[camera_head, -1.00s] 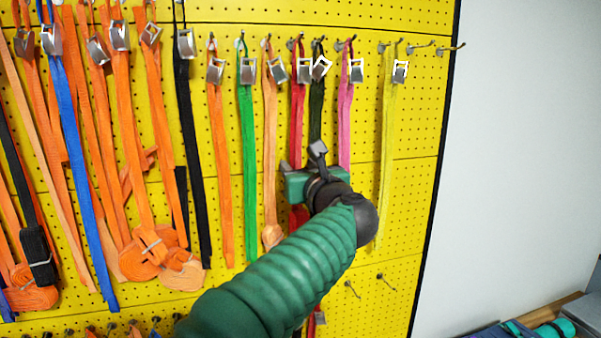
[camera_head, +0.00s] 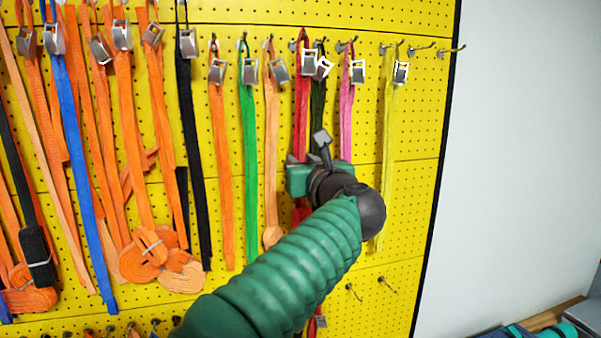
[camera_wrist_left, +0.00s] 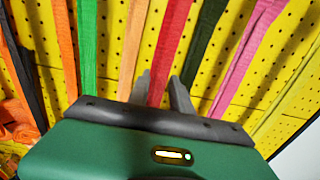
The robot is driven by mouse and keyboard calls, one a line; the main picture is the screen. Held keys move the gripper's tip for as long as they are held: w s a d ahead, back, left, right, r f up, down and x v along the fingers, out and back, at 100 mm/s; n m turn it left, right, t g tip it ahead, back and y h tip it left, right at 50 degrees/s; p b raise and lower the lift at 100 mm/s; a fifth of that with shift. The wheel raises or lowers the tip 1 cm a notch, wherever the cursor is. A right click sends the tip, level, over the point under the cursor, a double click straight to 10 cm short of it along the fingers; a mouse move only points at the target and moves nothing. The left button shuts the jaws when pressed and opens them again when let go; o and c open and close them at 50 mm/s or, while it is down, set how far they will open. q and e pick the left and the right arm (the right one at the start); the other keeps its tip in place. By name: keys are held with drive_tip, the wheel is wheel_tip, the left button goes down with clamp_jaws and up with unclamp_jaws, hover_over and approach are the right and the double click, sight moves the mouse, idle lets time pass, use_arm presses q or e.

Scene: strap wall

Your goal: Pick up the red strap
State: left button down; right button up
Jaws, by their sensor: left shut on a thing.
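The red strap (camera_head: 302,115) hangs in the middle of the yellow pegboard with its silver buckle (camera_head: 309,62) near the top, between a peach strap and a dark green strap. Its top loop is beside a hook tip; I cannot tell whether it still rests on the hook. My left gripper (camera_head: 303,172) is at the strap's middle, and its body hides that part. In the left wrist view the red strap (camera_wrist_left: 165,60) runs down between the two grey fingers, which are shut on it. My right gripper is not in view.
The dark green strap (camera_head: 318,110) and pink strap (camera_head: 346,105) hang close on the right, the peach strap (camera_head: 271,140) and green strap (camera_head: 248,150) on the left. A yellow strap (camera_head: 387,150) hangs farther right. Empty hooks (camera_head: 452,51) stick out at the upper right.

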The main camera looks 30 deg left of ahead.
use_arm(q)
drive_tip(key=b+v, duration=0.6)
drive_tip(key=v, duration=1.1)
drive_tip(key=shift+b, duration=0.3)
drive_tip(key=shift+s+a, duration=0.1)
drive_tip(key=shift+s, duration=0.05)
